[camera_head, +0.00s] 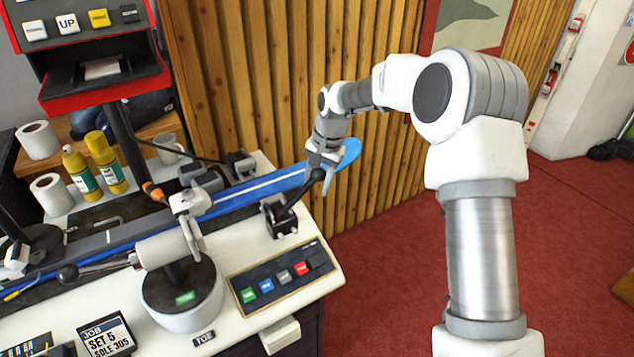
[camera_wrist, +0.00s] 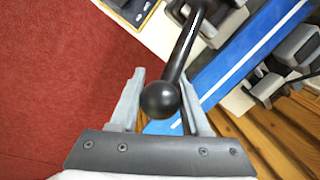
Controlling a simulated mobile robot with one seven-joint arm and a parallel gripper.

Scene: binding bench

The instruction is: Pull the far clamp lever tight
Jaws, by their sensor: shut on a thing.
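A black clamp (camera_head: 280,216) stands on the bench at its right end, beside the tip end of the blue ski (camera_head: 346,156). Its lever (camera_head: 300,194) slants up to the right and ends in a round black knob. My gripper (camera_head: 322,160) is at the top of this lever, shut on it. In the wrist view the lever's knob (camera_wrist: 160,100) lies between the two fingers of my gripper (camera_wrist: 161,106), and the shaft runs up and away.
A panel of coloured buttons (camera_head: 282,277) lies close in front of the clamp. A grey device on a round base (camera_head: 183,298) stands to its left. A slatted wooden wall is behind the ski; red floor is open at right.

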